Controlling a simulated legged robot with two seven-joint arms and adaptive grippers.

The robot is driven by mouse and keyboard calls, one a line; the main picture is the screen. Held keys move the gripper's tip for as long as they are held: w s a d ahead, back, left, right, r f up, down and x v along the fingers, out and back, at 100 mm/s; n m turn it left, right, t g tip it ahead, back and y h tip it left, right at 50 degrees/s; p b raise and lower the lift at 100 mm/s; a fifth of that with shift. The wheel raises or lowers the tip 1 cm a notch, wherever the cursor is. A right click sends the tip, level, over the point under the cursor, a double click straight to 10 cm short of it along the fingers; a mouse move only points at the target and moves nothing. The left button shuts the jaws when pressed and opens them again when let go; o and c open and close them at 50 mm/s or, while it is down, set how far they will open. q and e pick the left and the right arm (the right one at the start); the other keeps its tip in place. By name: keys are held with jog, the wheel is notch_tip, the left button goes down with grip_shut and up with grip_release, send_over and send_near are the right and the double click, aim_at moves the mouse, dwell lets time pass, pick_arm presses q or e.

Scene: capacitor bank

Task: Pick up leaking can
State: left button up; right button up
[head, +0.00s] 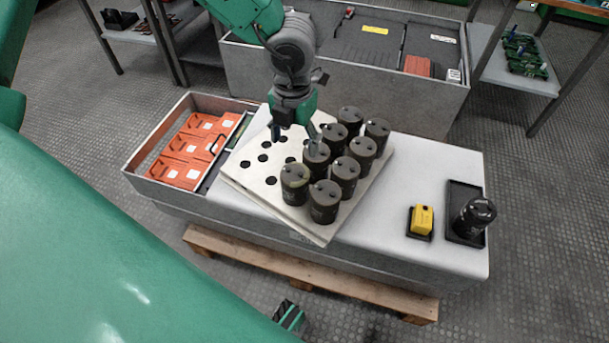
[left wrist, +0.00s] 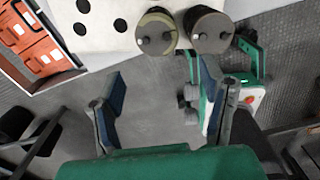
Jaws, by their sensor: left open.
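Several dark brown cans stand in two rows on a pale plate with round holes (head: 248,178). The can at the near left end (head: 295,186) has an olive-green stained top, unlike the others; it also shows at the top of the left wrist view (left wrist: 156,32). A plain brown can (head: 325,203) stands beside it. My left gripper (head: 294,134) is open and empty, above the plate behind the stained can. I do not see my right gripper.
An open drawer with orange boxes (head: 190,150) lies left of the plate. A yellow device (head: 421,219) and a black can (head: 475,216) in a black tray (head: 461,190) stand on the right. Grey worktop (head: 425,165) is clear between. A large grey crate (head: 345,90) stands behind.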

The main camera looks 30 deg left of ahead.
aim_at(295, 172)
pick_arm(q)
jog(key=f+b, duration=0.1)
jog(key=f, duration=0.2)
jog(key=f+b, duration=0.1)
jog(key=f, duration=0.1)
jog(key=a+f+b, duration=0.1)
jog(key=f, duration=0.2)
jog(key=shift+f, duration=0.3)
jog(key=shift+w+d+f+b, duration=0.15)
jog(key=shift+f+b, duration=0.75)
jog(key=shift+f, duration=0.5)
jog(key=shift+w+d+f+b, duration=0.1)
jog(key=shift+f+b, duration=0.8)
jog(key=shift+f, duration=0.45)
jog(key=shift+a+r, duration=0.1)
jog(key=c, duration=1.3)
jog(key=shift+r, duration=0.2)
notch_tip(295, 172, up, 18)
jog(key=p, duration=0.7)
jog(key=shift+f+p, duration=0.15)
jog(key=shift+p, duration=0.15)
